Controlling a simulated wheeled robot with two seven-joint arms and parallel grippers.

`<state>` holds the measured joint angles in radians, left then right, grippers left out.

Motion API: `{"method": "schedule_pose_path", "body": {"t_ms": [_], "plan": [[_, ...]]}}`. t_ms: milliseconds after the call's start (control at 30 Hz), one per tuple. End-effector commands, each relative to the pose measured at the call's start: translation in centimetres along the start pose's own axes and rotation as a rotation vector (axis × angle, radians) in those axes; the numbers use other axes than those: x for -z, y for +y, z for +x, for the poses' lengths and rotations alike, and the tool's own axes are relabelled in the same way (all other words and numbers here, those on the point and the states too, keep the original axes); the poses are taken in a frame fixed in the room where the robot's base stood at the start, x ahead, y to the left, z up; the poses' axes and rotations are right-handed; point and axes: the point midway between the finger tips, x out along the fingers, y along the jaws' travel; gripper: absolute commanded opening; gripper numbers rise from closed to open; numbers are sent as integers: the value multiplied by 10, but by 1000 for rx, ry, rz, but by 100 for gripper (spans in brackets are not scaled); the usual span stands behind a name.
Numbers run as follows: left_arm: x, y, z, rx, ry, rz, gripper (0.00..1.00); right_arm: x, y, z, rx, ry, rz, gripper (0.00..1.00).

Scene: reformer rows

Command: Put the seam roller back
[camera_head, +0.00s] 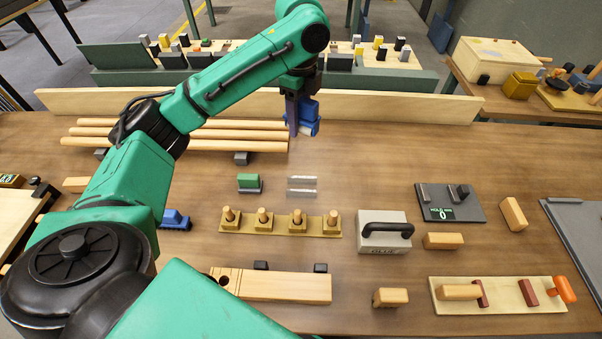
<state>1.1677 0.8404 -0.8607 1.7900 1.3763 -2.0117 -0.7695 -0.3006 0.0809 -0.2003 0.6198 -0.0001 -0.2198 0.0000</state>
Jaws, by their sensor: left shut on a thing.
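My left gripper (302,118) hangs over the far middle of the wooden bench, pointing down. It is shut on a blue tool (309,114) with a paler lower edge. The tool appears above the bench near the right ends of the wooden rods, and the fingers partly hide it. I cannot tell for sure that it is the seam roller. A grey two-railed rest (302,186) stands empty nearer to me, beside a green block on a grey rest (249,183). A similar blue piece (175,219) lies left, partly behind my arm. My right gripper is out of view.
Wooden rods (215,134) lie on the left. A pegged strip (330,226), a grey block with black handle (383,232), a dark counter plate (450,203) and a tool board (510,307) stand nearer. A wooden rail (400,106) bounds the back.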

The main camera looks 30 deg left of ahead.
Motion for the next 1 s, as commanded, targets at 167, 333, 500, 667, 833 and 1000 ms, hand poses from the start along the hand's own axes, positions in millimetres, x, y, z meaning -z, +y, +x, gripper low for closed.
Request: {"method": "schedule_pose_path", "body": {"t_ms": [167, 333, 500, 667, 833, 1000], "plan": [[1, 2, 37, -7, 2, -68, 0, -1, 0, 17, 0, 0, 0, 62], [-1, 2, 86, -7, -2, -67, 0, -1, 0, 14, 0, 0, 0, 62], [0, 2, 138, -5, -1, -66, 0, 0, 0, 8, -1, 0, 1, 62], [0, 1, 164, -2, 0, -65, 0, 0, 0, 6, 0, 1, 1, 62], [0, 1, 196, 0, -1, -64, 0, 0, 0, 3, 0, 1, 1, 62], [0, 1, 200, 2, -1, -64, 0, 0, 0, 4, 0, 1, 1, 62]]}}
